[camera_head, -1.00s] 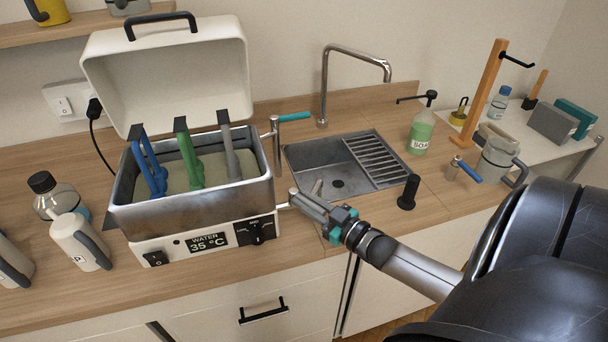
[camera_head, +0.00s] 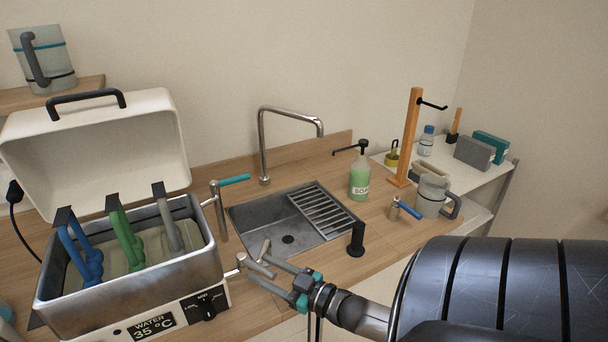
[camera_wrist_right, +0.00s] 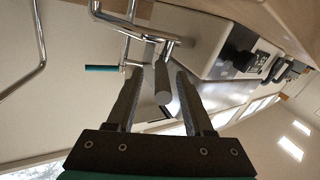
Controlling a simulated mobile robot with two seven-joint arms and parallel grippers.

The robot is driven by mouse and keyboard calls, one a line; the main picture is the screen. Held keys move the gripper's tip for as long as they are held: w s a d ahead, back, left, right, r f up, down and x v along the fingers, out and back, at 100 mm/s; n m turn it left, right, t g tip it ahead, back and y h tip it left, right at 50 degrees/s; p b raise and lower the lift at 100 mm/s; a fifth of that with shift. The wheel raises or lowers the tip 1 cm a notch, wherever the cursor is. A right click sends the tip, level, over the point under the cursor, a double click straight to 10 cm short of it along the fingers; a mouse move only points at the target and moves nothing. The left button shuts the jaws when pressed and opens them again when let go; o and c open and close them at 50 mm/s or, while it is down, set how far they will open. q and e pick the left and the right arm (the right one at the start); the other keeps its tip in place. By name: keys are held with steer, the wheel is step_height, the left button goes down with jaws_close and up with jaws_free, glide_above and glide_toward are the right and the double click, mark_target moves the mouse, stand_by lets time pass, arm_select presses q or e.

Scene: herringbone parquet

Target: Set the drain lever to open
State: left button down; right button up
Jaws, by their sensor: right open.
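The water bath (camera_head: 130,290) stands at the left, with a metal drain fitting (camera_head: 241,264) low on its right side. A short grey lever (camera_head: 265,249) sticks up there; I take it as the drain lever. My right gripper (camera_head: 262,267) is at this lever, open. In the right wrist view, the round end of a grey rod, apparently the lever (camera_wrist_right: 162,84), lies between the two spread fingers (camera_wrist_right: 157,78). I cannot tell whether they touch it. A teal-handled lever (camera_head: 234,181) stands on a post above, apart from the gripper. My left gripper is out of view.
The sink (camera_head: 265,237) with its drainer rack and faucet (camera_head: 263,140) lies behind the gripper. A black upright post (camera_head: 356,240), a soap bottle (camera_head: 360,178) and a jug (camera_head: 431,196) stand to the right. Colored clips hang in the open bath.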

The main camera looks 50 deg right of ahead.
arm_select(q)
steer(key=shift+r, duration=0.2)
arm_select(e)
steer(key=s+d, duration=0.1)
steer(key=s, duration=1)
steer(key=shift+s, duration=0.4)
steer(key=shift+d, duration=0.1)
steer(key=shift+c, duration=0.3)
